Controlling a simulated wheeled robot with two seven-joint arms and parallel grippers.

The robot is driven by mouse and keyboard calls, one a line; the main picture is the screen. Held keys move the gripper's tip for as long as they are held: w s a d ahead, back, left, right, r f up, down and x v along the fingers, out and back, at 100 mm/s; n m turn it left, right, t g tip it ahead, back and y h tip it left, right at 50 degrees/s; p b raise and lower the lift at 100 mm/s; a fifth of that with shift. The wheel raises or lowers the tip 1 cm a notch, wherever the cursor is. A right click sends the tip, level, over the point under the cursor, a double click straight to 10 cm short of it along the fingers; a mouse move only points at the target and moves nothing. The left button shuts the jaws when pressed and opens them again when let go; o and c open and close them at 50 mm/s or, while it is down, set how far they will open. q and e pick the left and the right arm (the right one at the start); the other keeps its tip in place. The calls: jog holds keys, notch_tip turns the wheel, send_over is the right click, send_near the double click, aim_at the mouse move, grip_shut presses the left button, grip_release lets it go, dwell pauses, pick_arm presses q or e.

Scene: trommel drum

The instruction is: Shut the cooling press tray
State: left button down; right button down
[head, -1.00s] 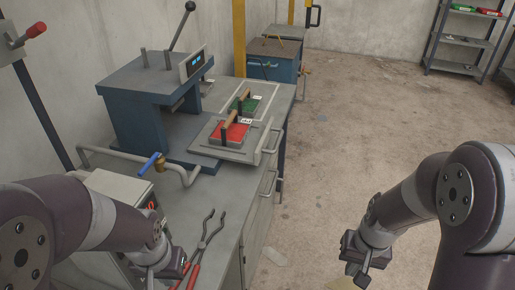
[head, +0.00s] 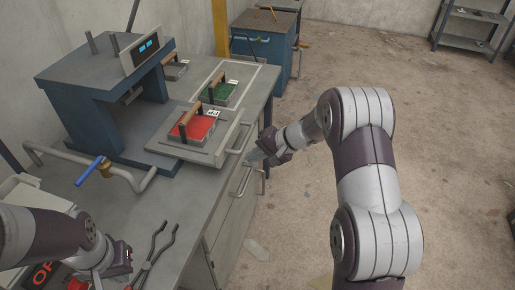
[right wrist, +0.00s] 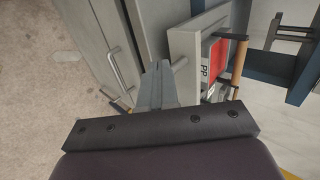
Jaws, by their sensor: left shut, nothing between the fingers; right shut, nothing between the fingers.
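The blue press (head: 88,92) stands on the workbench, with its grey tray (head: 190,151) pulled out toward the right. A red plate (head: 197,127) with a wooden handle and a PP label lies on the tray. The tray's bar handle (head: 237,143) is on its front, facing the aisle. My right gripper (head: 256,157) is shut and empty, just in front of the tray. In the right wrist view its fingers (right wrist: 157,84) point at the tray front (right wrist: 184,42), close to the handle (right wrist: 179,63); contact cannot be told. My left gripper (head: 122,262) is shut, low at the left.
A green plate (head: 219,93) lies behind the tray in a white outline. A grey plate (head: 174,70) lies further back. Tongs (head: 157,256) lie on the bench. Open floor lies to the right.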

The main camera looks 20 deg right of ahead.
aim_at(222, 161)
jog(key=w+a+f, duration=0.1)
jog(key=w+a+f+p, duration=0.1)
jog(key=a, duration=0.1)
jog(key=w+a+f, duration=0.1)
jog(key=a, duration=0.1)
jog(key=shift+w+a+p, duration=0.25)
jog(key=shift+p, duration=0.05)
jog(key=shift+w+a+f, duration=0.1)
jog(key=shift+w+a, duration=0.2)
jog(key=shift+w, duration=0.05)
jog(key=shift+a, duration=0.15)
